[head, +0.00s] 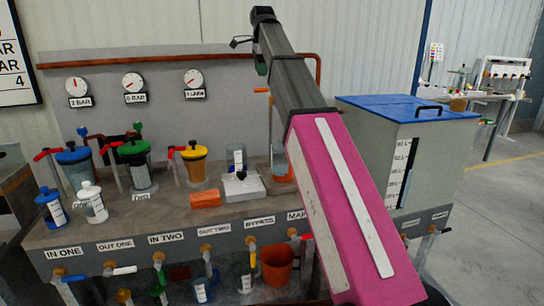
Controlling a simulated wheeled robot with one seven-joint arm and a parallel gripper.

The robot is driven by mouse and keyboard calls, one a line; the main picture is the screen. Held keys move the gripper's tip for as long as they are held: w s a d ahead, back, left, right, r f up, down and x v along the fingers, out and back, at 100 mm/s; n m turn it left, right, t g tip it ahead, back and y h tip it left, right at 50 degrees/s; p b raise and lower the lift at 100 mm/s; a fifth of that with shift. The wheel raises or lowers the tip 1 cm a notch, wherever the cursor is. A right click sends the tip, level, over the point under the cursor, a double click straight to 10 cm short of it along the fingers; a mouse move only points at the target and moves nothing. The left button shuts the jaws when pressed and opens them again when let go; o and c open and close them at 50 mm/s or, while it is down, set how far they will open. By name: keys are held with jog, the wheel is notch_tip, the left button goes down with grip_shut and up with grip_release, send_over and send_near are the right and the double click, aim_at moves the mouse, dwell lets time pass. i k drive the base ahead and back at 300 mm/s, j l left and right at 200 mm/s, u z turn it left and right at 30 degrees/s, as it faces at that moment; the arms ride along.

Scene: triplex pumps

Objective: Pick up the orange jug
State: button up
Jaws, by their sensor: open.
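An orange jug (278,264) stands low at the front of the bench, below the row of labelled taps and just left of my arm. It looks upright and open at the top. My arm reaches up and away across the picture, and my gripper (250,52) is at its far end, high in front of the grey back panel. Only small dark parts of the gripper show, spread apart, and the rest is hidden behind the arm. It is open and holds nothing that I can see. The gripper is well above and apart from the jug.
A tank with a blue lid (405,107) stands right of my arm. Taps (262,238) jut out near the jug. The floor at right is clear.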

aim_at(281, 169)
jog(key=k, duration=1)
